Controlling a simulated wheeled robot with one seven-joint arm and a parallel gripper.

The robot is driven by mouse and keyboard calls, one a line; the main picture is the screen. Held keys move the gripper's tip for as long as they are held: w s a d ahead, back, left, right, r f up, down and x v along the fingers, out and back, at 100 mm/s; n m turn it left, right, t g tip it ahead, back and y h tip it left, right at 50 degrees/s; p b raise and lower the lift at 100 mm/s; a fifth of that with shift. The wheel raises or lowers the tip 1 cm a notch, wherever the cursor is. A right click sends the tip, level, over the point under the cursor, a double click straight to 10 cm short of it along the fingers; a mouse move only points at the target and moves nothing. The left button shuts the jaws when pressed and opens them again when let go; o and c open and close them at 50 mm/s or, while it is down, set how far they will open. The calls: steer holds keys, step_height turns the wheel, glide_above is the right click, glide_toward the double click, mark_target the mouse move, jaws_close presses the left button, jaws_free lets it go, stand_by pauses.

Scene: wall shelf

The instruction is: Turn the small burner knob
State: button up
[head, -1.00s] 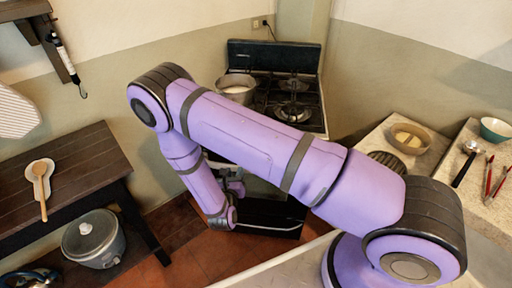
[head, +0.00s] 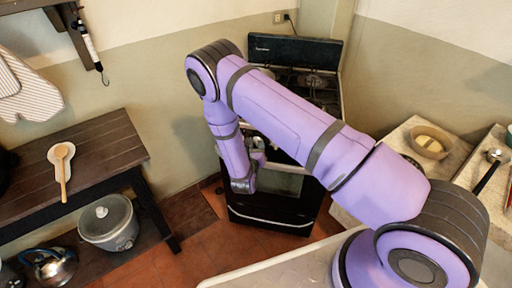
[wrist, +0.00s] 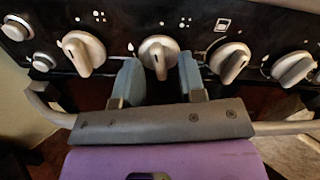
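The stove (head: 290,50) stands against the back wall in the head view, partly hidden by my arm. In the wrist view its dark control panel carries a row of pale knobs: one at the left (wrist: 84,54), one in the middle (wrist: 159,55), one right of it (wrist: 230,62) and one at the far right (wrist: 294,69). Small burner marks sit above them; I cannot tell surely which knob is the small burner's. My gripper (wrist: 160,82) is open, its two grey-blue fingers on either side of the middle knob's lower part. Contact cannot be made out. The gripper also shows in the head view (head: 258,152).
A pale oven handle bar (wrist: 285,127) runs across behind my gripper in the wrist view. Two round buttons sit at the panel's left end. A dark wooden table (head: 95,165) stands left, with a rice cooker (head: 108,222) below. A counter (head: 385,150) stands right.

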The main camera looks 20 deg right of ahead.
jaws_close()
steer(key=n, duration=0.6)
steer(key=shift+s, duration=0.1)
steer(key=n, duration=0.7)
steer(key=shift+r, duration=0.15)
stand_by(0.6)
jaws_free()
steer(key=shift+d, duration=0.1)
